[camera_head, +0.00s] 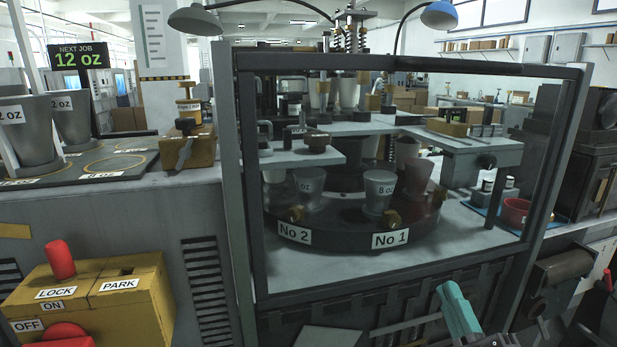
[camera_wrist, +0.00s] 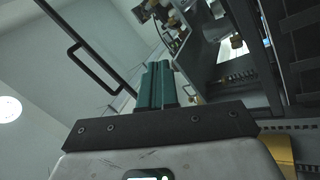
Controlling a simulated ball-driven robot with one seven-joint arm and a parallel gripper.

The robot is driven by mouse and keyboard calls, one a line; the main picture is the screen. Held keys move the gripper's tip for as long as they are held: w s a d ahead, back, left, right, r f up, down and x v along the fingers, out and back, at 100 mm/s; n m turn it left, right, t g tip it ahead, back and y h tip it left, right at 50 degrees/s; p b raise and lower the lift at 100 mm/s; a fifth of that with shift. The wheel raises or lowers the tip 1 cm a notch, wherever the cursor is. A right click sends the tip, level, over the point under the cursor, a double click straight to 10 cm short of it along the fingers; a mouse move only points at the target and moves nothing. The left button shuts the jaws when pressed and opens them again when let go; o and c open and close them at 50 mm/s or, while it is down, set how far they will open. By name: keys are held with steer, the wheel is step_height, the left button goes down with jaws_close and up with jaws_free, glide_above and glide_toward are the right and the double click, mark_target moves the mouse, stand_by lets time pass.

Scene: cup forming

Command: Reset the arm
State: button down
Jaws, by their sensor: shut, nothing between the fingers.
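My gripper (camera_head: 459,311) shows at the bottom of the head view, right of centre, with teal fingers in front of the machine's lower front. In the wrist view my gripper (camera_wrist: 158,68) has its two teal fingers pressed side by side, shut and empty. It touches nothing that I can make out. The rest of my arm is mostly out of the head view.
A framed clear guard (camera_head: 405,278) encloses a turntable (camera_head: 345,226) with metal cups. A yellow control box (camera_head: 130,310) with red knobs stands at the lower left. Large cups (camera_head: 27,128) stand on a dark mat. A roller (camera_head: 565,265) juts out at the right.

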steer(key=s+d+f+m+g+h+p, duration=0.1)
steer(key=s+d+f+m+g+p, duration=0.2)
steer(key=f+g, duration=0.5)
steer(key=s+d+f+m+g+h+p, duration=0.15)
steer(key=s+f+m+g, duration=0.35)
steer(key=f, duration=0.8)
steer(key=s+d+f+m+g, duration=0.1)
steer(key=s+f+g, duration=0.3)
steer(key=s, duration=0.6)
steer(key=s+d+f+m+g+p, duration=0.1)
steer(key=s+f+m+g, duration=0.3)
steer(key=s, duration=0.7)
steer(key=shift+d+m+g, duration=0.3)
steer(key=shift+d, duration=0.05)
steer(key=shift+h, duration=0.25)
